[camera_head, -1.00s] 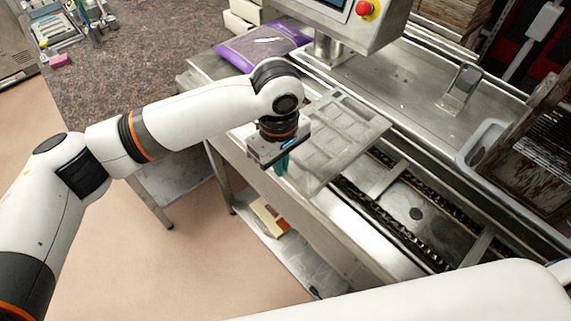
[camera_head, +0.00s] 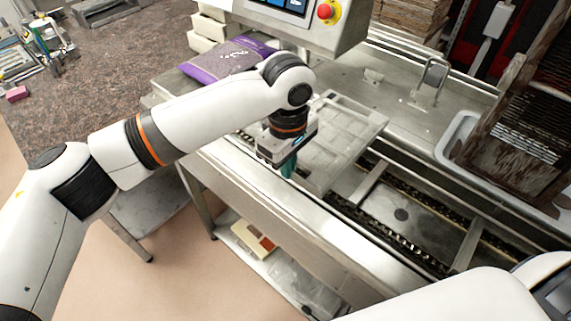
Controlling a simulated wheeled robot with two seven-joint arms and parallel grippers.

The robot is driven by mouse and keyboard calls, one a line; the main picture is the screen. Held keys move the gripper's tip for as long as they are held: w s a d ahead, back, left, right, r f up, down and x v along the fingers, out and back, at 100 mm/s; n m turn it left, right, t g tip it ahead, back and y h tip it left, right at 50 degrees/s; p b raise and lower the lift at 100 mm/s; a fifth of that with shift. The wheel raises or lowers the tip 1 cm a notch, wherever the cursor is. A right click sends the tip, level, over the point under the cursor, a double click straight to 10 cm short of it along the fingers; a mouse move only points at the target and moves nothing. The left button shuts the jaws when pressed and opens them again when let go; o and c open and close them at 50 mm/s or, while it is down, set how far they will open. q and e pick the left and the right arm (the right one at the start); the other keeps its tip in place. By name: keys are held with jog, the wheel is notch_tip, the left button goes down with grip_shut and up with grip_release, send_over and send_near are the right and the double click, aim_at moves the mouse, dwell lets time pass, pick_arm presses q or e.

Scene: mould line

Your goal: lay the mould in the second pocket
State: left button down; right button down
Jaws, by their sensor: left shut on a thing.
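The mould (camera_head: 345,130) is a flat, pale see-through tray with rectangular cells, in the middle of the head view. My left gripper (camera_head: 288,168), with teal fingertips, is shut on it at its near left edge. The mould is over the left part of the metal line; I cannot tell its height above it. Crossbars (camera_head: 362,185) between two dark chains (camera_head: 415,240) mark off the pockets. One pocket (camera_head: 400,212) lies open to the right of the mould. The mould hides the line beneath it. My right gripper is out of view.
A control box with a red button (camera_head: 327,11) overhangs the line at the back. A purple bag (camera_head: 225,60) lies at the back left. A grey tub (camera_head: 455,140) and a brown rack (camera_head: 500,140) stand at the right. A raised metal bracket (camera_head: 433,78) stands behind the line.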

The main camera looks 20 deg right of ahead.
pick_arm(q)
jog(key=shift+f, duration=0.2)
jog(key=shift+f+b, duration=0.55)
jog(key=shift+f, duration=3.15)
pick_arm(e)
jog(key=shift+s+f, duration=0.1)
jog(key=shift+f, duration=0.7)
pick_arm(q)
jog(key=c, duration=1.5)
grip_release()
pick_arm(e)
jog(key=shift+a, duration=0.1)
pick_arm(q)
jog(key=shift+b, duration=0.3)
